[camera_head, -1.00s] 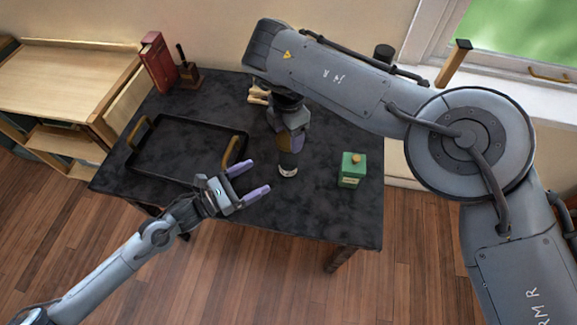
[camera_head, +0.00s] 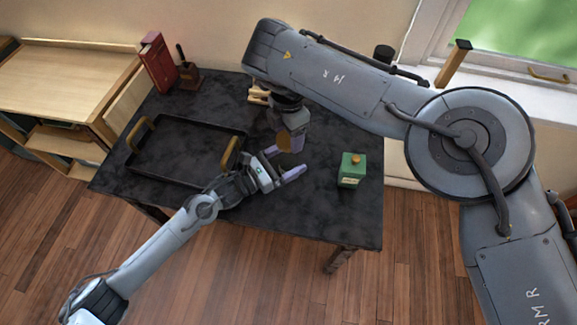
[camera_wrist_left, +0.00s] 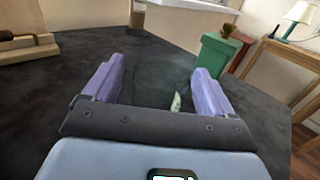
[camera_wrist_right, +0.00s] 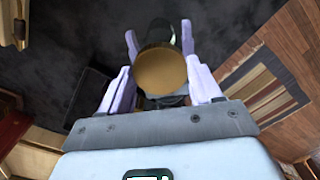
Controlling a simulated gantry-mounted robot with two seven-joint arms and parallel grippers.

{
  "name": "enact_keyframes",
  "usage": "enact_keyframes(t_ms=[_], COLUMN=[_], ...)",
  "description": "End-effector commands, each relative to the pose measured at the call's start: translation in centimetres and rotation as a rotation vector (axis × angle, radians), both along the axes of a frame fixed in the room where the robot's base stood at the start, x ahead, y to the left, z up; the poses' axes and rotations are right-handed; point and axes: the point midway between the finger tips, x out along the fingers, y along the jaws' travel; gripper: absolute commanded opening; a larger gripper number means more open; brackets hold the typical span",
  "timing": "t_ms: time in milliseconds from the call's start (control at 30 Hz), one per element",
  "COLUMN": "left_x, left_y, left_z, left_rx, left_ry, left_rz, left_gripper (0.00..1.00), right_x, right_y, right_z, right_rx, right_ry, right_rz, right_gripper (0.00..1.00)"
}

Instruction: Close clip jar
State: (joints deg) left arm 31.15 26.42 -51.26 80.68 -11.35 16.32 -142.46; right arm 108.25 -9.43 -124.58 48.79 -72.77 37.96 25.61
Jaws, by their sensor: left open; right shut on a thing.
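The clip jar (camera_wrist_right: 156,36) has a round gold-brown lid (camera_wrist_right: 161,72) and a dark, see-through body; in the left wrist view its glass (camera_wrist_left: 158,86) is faint, with a small pale label.
A green box (camera_head: 352,171) stands to the right on the dark table (camera_head: 310,220). A black tray (camera_head: 185,148) with gold handles lies to the left. A red book (camera_head: 158,63), a dark holder (camera_head: 189,74) and a pale wooden object (camera_head: 258,95) are at the back.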

Motion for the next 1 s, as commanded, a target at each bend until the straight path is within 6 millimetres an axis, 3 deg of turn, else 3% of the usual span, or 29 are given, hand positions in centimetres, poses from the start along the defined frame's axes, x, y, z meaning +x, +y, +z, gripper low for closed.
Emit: enact_keyframes(t_ms=[333, 867, 1000], left_x=[0.11, 0.09, 0.09], left_y=[-0.18, -0.17, -0.16], left_z=[-0.03, -0.03, -0.04], left_rx=[0.001, -0.001, -0.001], left_ry=[0.001, 0.001, 0.001], left_rz=[0.000, 0.000, 0.000], left_gripper=[0.85, 0.06, 0.05], right_x=[-0.01, -0.01, -0.01], right_y=[0.01, 0.01, -0.01], right_z=[0.00, 0.00, -0.23], right_rx=[0.000, 0.000, -0.001], right_ry=[0.000, 0.000, 0.001], right_rz=[0.000, 0.000, 0.000], right_gripper=[0.36, 0.36, 0.36])
